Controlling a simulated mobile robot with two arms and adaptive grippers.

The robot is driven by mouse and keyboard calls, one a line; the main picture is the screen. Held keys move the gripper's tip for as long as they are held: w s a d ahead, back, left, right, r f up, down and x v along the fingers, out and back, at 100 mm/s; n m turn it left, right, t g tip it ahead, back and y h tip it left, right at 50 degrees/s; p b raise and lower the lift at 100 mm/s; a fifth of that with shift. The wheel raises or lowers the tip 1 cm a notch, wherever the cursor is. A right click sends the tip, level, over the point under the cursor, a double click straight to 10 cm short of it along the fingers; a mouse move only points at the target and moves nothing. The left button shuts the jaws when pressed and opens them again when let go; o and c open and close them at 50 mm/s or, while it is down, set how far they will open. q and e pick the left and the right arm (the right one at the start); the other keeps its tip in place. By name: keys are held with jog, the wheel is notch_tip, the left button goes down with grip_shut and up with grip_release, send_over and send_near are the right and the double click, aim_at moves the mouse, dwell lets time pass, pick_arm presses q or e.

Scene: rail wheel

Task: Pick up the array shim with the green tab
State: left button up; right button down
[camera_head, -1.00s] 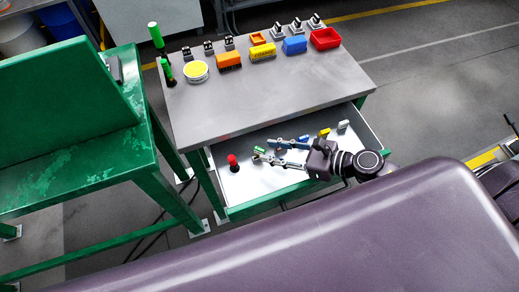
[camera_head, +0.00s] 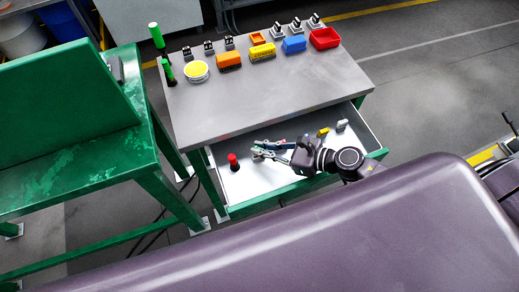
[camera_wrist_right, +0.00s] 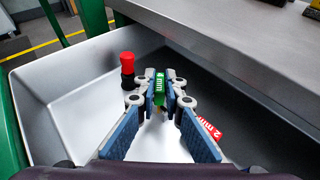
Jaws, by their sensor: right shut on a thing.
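The array shim with the green tab (camera_wrist_right: 160,88) stands between the fingertips of my right gripper in the right wrist view. Its tab carries white lettering. My right gripper (camera_head: 258,150) is low in the open drawer and shut on this shim. The gripper's blue pads (camera_wrist_right: 203,140) also show in the right wrist view. A red tab marked 2 mm (camera_wrist_right: 209,127) lies behind the right finger. My left gripper is in neither view.
The drawer (camera_head: 240,188) holds a red-topped black piece (camera_head: 233,162) left of my gripper. A yellow piece (camera_head: 323,132) and a pale piece (camera_head: 342,125) lie to its right. The grey tabletop (camera_head: 250,100) overhangs the drawer's back, with bins and fixtures along its far side.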

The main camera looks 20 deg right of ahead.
jog(key=shift+r, duration=0.15)
notch_tip(320, 180, up, 20)
jog(key=p, duration=1.1)
jog(key=shift+p, duration=0.4)
jog(key=c, duration=2.7)
grip_release()
grip_shut()
